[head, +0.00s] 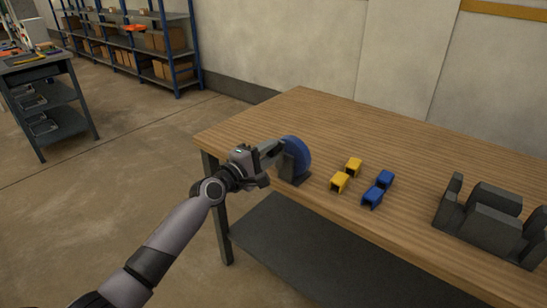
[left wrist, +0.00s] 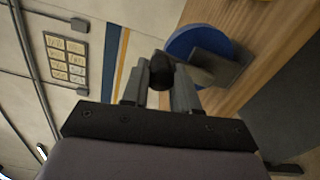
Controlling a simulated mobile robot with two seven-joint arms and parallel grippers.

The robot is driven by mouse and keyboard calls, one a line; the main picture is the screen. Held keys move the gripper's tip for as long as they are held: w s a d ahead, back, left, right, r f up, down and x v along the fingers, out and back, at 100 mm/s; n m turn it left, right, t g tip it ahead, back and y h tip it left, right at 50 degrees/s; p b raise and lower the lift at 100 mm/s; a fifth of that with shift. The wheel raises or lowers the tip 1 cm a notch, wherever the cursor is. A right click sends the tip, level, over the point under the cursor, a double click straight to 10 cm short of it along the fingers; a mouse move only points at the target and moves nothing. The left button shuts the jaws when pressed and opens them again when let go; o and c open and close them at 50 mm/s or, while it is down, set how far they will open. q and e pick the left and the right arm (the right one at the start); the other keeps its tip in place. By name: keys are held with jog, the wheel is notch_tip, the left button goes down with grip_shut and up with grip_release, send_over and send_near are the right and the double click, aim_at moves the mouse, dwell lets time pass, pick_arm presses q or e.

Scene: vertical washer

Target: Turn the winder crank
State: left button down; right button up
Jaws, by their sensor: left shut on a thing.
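The winder stands near the left end of the wooden table, with a blue wheel (head: 302,152) on a dark grey stand (head: 291,174). My left gripper (head: 270,152) reaches it from the left side, at the table's edge. In the left wrist view, my left gripper (left wrist: 161,88) is shut on the dark crank knob (left wrist: 161,68), which sits between its fingertips. The blue wheel (left wrist: 190,42) and the stand (left wrist: 220,68) show just beyond the fingers. In the head view the crank is mostly hidden by the gripper. My right gripper is out of view.
A dark grey slotted holder (head: 490,222) stands farther right. The table's back half is clear. Shelves (head: 120,45) stand far behind.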

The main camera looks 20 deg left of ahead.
pick_arm(q)
jog(key=shift+w+a+n, duration=0.2)
jog(key=shift+a+n, duration=0.4)
jog(key=shift+n, duration=0.4)
jog(key=c, duration=0.9)
grip_release()
jog(key=shift+a, duration=0.1)
jog(key=shift+o, duration=0.2)
jog(key=v, duration=0.7)
jog(key=shift+p, duration=0.35)
